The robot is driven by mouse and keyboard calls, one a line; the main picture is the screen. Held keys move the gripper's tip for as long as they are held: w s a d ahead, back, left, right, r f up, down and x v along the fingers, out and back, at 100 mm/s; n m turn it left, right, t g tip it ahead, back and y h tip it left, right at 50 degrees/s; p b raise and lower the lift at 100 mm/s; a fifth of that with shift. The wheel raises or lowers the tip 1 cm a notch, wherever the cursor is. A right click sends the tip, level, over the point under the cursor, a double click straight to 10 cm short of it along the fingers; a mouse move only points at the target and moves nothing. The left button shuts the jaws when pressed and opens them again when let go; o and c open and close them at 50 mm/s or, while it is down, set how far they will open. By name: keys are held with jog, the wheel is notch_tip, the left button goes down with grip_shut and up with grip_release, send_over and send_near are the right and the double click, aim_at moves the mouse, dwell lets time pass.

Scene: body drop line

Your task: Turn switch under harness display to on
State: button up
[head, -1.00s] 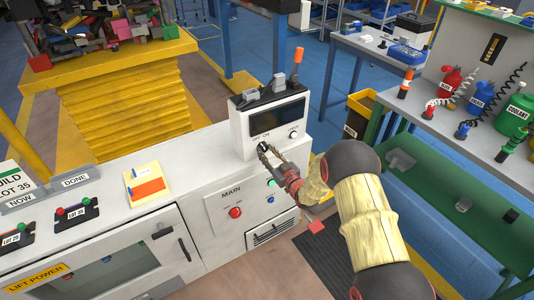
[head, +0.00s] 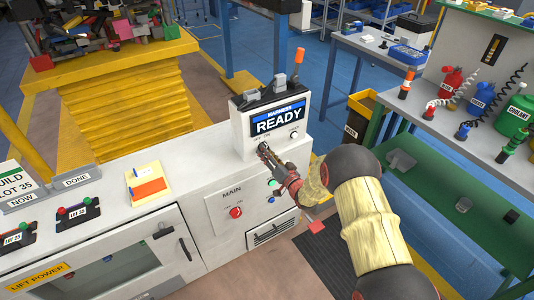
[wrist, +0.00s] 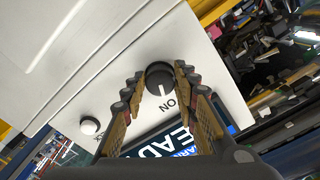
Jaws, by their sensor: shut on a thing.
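The harness display (head: 278,120) is a white box on the grey cabinet, and its lit blue screen reads HARNESS READY. The switch (wrist: 160,79) is a round black knob with a white pointer line, below the screen's left part. In the wrist view the pointer line is toward the ON label. My gripper (head: 265,151) is at the knob, and its fingers also show in the wrist view (wrist: 155,90), one on each side of the knob, shut on it. In the head view the gripper hides most of the knob.
A small round knob (wrist: 90,126) sits on the same panel. The MAIN panel (head: 233,205) with a red button is below the display. A green-framed bench (head: 450,130) with bottles stands at the right. Yellow and orange cards (head: 148,183) lie on the cabinet top.

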jog(key=shift+m, duration=0.3)
jog(key=o, duration=1.1)
jog(key=shift+c, duration=0.2)
jog(key=shift+o, duration=0.5)
jog(key=v, duration=1.2)
